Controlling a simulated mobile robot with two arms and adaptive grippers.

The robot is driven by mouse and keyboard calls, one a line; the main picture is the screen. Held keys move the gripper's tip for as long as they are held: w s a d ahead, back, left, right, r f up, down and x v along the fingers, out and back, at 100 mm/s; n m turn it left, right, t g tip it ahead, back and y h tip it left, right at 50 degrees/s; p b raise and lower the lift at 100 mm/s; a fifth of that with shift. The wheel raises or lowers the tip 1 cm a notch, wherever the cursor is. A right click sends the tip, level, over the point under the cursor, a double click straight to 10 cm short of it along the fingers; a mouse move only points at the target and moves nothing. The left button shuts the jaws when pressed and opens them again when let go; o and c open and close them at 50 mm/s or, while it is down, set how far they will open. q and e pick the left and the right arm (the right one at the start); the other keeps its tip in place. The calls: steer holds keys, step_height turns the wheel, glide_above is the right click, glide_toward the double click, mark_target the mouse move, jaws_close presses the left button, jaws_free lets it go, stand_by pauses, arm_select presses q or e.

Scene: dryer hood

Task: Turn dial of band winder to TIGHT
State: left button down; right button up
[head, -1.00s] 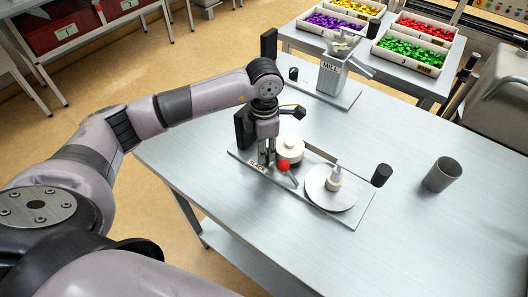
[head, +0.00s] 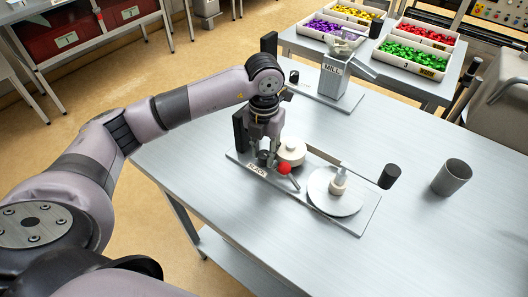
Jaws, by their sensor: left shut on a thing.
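The band winder stands on a grey base plate (head: 372,212) on the table, with a cream spool (head: 292,151), a white disc (head: 328,204) and a black crank handle (head: 389,176). A small dark dial (head: 263,158) sits at its left end, partly hidden by my fingers. My left gripper (head: 266,150) points down and is shut on the dial. A label plate (head: 257,170) is in front of it; its small text seems to read SLACK. A red ball knob (head: 284,168) is close to the right of the fingers. My right gripper is not in view.
A grey cup (head: 451,177) stands on the table (head: 430,235) at the right. A mill (head: 332,78) stands at the back. Trays of coloured pieces (head: 415,58) are on a farther table. The table's front right is clear.

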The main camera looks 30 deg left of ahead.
mark_target(264, 154)
arm_select(q)
steer(key=shift+n, duration=0.5)
steer(key=c, duration=1.3)
jaws_free()
step_height(264, 154, up, 12)
